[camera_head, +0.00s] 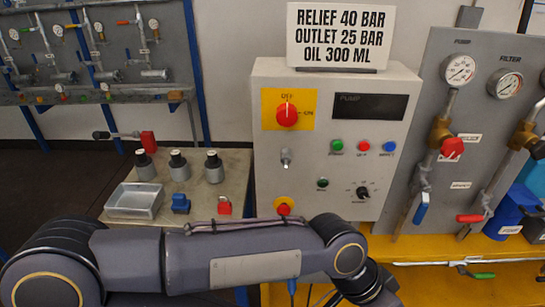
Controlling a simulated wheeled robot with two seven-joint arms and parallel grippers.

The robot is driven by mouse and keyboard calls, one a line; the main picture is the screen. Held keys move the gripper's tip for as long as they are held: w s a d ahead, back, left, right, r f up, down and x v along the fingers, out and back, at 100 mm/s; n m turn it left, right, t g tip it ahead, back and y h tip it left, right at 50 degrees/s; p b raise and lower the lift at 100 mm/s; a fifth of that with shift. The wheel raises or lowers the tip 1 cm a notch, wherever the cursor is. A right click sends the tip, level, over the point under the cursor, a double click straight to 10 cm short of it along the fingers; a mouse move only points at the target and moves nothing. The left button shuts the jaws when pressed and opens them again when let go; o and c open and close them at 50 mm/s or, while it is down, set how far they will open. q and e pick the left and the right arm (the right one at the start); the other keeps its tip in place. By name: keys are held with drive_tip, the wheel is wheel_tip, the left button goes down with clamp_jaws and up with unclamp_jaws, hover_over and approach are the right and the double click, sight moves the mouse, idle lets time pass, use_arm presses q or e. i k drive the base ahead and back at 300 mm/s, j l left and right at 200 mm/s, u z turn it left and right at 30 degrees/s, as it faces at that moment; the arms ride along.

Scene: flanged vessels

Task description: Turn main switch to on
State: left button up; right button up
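The main switch (287,114) is a red rotary knob on a yellow plate, at the upper left of the grey control box (259,160). Its white mark points up at the label that appears to read OFF; another label, seemingly ON, is to its right. My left arm comes in from the left and crosses the bottom of the view, below and in front of the box. Its far end bends down out of the frame, so its gripper fingers do not show. My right arm is not in view. Nothing touches the switch.
The box also carries a dark PUMP display (370,107), push buttons, a toggle (286,158), a black selector (363,192) and a lower red button (284,209). A sign (340,37) stands on top. A gauge panel (440,100) is at right, a bench (232,165) at left.

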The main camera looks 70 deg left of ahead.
sight(287, 114)
drive_tip(key=u, duration=2.1)
